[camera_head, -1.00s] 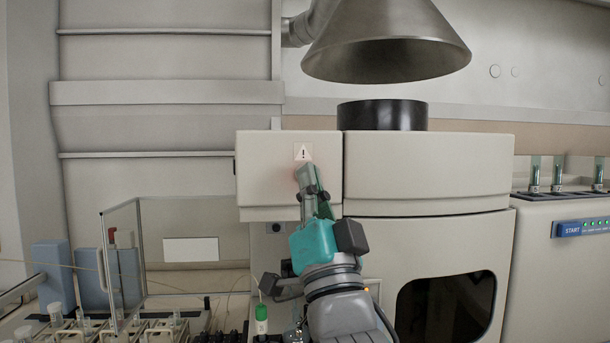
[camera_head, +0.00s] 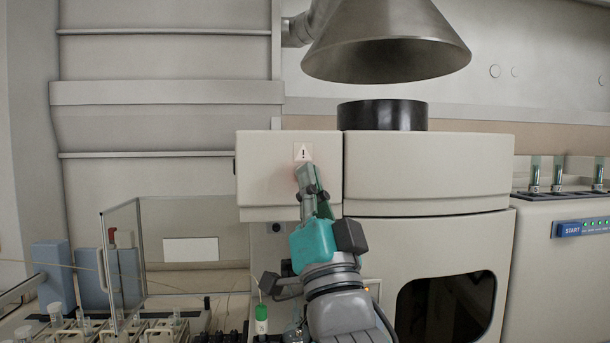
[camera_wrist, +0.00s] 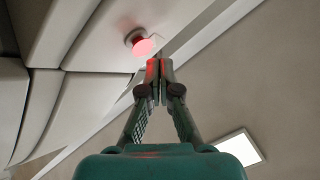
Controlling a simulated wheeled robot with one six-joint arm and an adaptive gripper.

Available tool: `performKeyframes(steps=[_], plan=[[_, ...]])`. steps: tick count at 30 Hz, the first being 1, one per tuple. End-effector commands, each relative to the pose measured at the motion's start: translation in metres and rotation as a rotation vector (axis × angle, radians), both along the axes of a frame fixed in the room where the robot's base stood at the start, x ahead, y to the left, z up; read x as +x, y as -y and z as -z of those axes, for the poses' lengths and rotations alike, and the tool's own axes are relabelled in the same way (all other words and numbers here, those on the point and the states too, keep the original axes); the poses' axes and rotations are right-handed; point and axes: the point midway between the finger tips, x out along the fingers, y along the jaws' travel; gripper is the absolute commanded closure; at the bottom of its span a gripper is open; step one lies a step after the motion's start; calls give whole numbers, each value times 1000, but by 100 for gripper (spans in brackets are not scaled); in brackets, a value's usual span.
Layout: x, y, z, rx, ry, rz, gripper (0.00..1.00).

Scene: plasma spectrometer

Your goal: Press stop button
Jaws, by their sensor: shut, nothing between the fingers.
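The stop button (camera_wrist: 143,44) is a round red knob on the cream panel of the spectrometer, seen at the upper middle of the wrist view. My gripper (camera_wrist: 158,68) is shut and empty, its fingertips just below and to the right of the button in that view. I cannot tell whether they touch it. In the head view my gripper (camera_head: 304,170) is in front of the upper left panel (camera_head: 265,175), just below a warning label (camera_head: 303,152). The button is hidden behind my gripper there, with a faint reddish glow on the panel around it.
A metal exhaust hood (camera_head: 388,45) hangs over a black cylinder (camera_head: 382,115) on top of the spectrometer. A clear-walled sample enclosure (camera_head: 122,265) with several racks stands at the lower left. A second unit with a blue START panel (camera_head: 580,228) stands at the right.

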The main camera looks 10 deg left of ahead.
Motion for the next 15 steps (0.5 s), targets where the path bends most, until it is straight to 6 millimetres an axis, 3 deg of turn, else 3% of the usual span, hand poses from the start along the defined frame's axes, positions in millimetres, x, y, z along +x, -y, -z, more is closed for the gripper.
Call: performKeyframes(steps=[15], plan=[[6, -1, 0, 0, 0, 0, 100]])
